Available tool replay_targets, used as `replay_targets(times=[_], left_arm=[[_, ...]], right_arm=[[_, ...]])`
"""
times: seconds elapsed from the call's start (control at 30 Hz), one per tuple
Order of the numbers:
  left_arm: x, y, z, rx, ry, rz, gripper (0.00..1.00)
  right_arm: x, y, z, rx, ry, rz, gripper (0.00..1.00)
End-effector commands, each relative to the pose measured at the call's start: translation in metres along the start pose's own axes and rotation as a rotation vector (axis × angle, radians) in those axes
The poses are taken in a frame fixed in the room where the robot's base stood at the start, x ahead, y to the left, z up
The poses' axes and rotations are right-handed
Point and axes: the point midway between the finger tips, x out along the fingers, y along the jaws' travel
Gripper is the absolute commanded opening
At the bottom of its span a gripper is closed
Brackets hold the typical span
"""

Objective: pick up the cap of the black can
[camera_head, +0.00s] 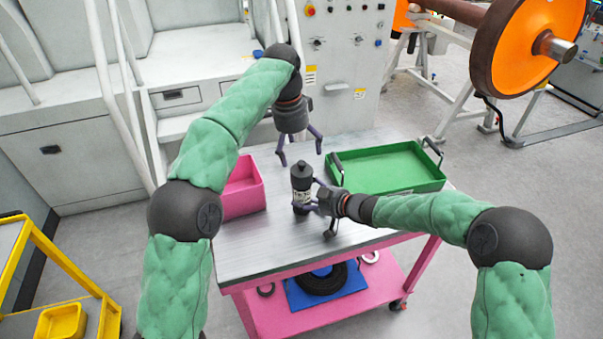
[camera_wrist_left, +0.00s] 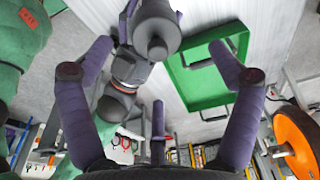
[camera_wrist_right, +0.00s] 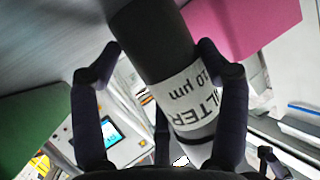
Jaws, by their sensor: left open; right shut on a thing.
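The black can (camera_head: 301,191) stands upright on the grey table between the pink box and the green tray. Its cap (camera_head: 301,167) sits on its top, with a small knob. My right gripper (camera_head: 312,196) is shut on the can's body from the right; the right wrist view shows the can (camera_wrist_right: 154,40) with its white filter label between the fingers. My left gripper (camera_head: 299,155) is open and empty, pointing down above the can. In the left wrist view the cap (camera_wrist_left: 157,35) shows from above between the spread fingers, apart from them.
A green tray (camera_head: 440,181) with black handles lies to the right on the table. A pink box (camera_head: 262,201) stands to the left. The tabletop (camera_head: 250,245) in front is clear. An orange wheel (camera_head: 537,45) is at the back right.

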Motion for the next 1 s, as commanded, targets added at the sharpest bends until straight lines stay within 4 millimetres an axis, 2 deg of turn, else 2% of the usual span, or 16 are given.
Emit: replay_targets(times=[0.1, 0.37, 0.6, 0.7, 0.97, 1.0], left_arm=[[0.015, 0.0, 0.0, 0.0, -0.001, 0.001, 0.9], [0.031, 0.001, 0.0, -0.001, 0.001, -0.001, 0.9], [0.065, 0.004, -0.002, -0.001, 0.0, 0.0, 0.9], [0.073, 0.004, -0.002, -0.001, 0.001, -0.001, 0.9], [0.076, 0.003, -0.002, -0.001, 0.002, -0.002, 0.9], [0.076, 0.003, -0.002, -0.001, 0.002, -0.002, 0.87]], right_arm=[[0.0, 0.0, 0.001, 0.0, -0.001, 0.0, 0.33], [0.0, 0.0, 0.001, 0.0, -0.002, 0.0, 0.33], [0.0, 0.0, 0.001, 0.0, -0.002, 0.0, 0.33], [0.0, 0.0, 0.001, 0.0, -0.002, 0.0, 0.33], [0.0, 0.0, 0.001, 0.0, -0.002, 0.0, 0.33], [0.0, 0.0, 0.001, 0.0, -0.002, 0.0, 0.33]])
